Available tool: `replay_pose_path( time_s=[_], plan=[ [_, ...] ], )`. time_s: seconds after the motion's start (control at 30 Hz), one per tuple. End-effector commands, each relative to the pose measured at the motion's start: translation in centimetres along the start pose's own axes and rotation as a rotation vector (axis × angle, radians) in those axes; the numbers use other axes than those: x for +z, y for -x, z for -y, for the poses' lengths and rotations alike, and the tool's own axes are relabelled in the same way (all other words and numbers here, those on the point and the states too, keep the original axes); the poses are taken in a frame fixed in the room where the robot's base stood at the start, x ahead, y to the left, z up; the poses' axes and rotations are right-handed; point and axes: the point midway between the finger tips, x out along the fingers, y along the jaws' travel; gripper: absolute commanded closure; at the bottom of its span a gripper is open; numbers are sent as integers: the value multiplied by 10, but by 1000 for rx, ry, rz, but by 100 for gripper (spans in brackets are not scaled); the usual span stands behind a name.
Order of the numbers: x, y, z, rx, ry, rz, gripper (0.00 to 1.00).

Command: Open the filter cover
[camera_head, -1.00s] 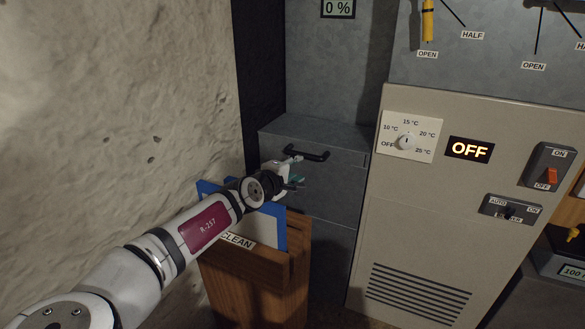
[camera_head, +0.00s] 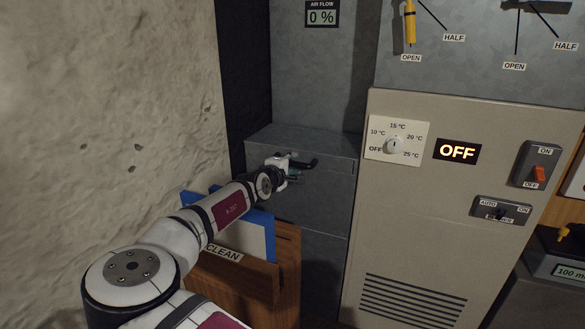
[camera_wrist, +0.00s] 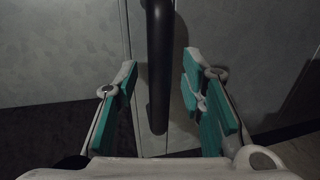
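The filter cover appears to be the grey panel (camera_head: 318,205) on the front of the grey metal box left of the beige unit. A black bar handle (camera_head: 308,164) is fixed near its top edge. My gripper (camera_head: 293,172) is at the left part of this handle in the head view. In the wrist view, my gripper (camera_wrist: 165,105) is open, with its teal finger pads on either side of the black handle (camera_wrist: 158,70). Gaps show between the handle and both pads. The cover looks closed against the box.
A wooden holder (camera_head: 285,265) labelled CLEAN, with a blue-framed panel (camera_head: 262,222), stands below my arm. The beige unit (camera_head: 420,235) with a dial, an OFF display and switches is on the right. A rough stone wall (camera_head: 100,100) is on the left.

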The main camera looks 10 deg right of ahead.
Motion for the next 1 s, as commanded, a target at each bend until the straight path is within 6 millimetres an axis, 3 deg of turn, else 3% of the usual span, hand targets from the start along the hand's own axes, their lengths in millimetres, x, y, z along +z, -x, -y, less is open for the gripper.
replay_pose_path(
  time_s=[0.4,0.57,0.6,1.0],
  plan=[
    [0,-9,0,0,0,0,64],
    [0,-9,0,0,0,0,98],
    [0,-9,0,0,0,0,100],
    [0,-7,-7,-19,-1,0,100]
  ],
)
